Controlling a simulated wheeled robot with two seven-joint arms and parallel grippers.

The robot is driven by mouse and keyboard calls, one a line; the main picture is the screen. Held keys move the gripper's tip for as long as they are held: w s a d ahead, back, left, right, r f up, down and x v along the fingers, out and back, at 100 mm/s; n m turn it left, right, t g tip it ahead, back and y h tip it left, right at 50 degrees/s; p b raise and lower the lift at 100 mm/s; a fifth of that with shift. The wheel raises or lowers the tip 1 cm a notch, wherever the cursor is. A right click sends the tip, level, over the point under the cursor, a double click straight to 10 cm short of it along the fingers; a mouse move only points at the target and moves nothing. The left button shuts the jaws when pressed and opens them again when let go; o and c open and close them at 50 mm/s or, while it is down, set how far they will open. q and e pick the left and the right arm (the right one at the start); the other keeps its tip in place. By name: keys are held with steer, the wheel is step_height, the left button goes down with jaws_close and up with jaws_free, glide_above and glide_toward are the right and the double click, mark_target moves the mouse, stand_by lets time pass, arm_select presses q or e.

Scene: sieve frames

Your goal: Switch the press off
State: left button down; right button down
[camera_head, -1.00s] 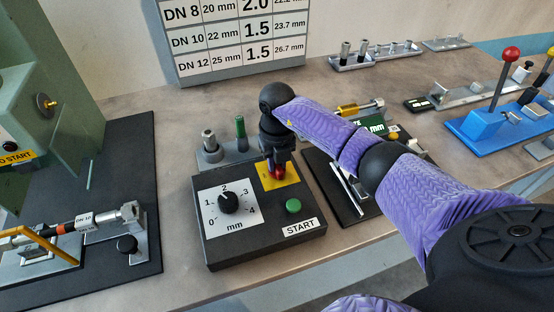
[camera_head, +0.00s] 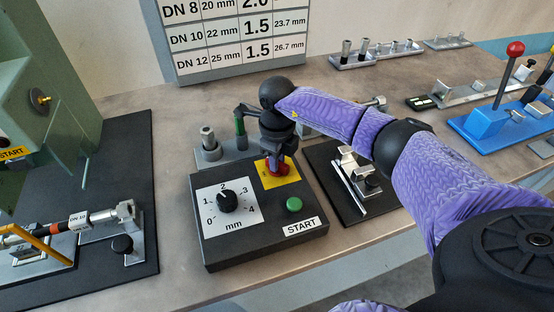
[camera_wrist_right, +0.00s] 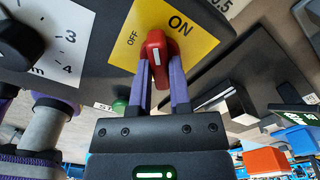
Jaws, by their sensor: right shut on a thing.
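The press control box (camera_head: 262,249) is dark and stands at the front middle. On it a red switch handle (camera_wrist_right: 156,46) sits on a yellow plate (camera_wrist_right: 196,45) marked OFF and ON; the handle shows small in the head view (camera_head: 284,169). My right gripper (camera_wrist_right: 160,75) is shut on the red handle from above, one finger on each side. The handle's white mark lies between the two words in the wrist view; I cannot tell its exact setting. My left gripper is not in view.
The box also carries a black dial (camera_head: 228,201) numbered 0 to 4 and a green START button (camera_head: 294,204). A green press (camera_head: 50,85) stands at left. A black base with metal fittings (camera_head: 350,190) lies just right of the box. Blue lever tool (camera_head: 490,125) at far right.

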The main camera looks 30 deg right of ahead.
steer(key=shift+n, duration=1)
steer(key=n+b, duration=0.1)
steer(key=n, duration=0.2)
steer(key=shift+n+b, duration=0.3)
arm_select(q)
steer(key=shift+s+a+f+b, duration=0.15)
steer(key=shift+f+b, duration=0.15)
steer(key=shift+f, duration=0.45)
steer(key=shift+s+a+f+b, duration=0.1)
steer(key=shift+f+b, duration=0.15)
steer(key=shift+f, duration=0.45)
arm_select(e)
steer(key=shift+n, duration=2.2)
steer(key=c, duration=0.6)
jaws_free()
steer(key=shift+o, duration=0.2)
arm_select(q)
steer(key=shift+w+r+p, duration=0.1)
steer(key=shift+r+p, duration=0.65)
arm_select(e)
step_height(320, 180, up, 10)
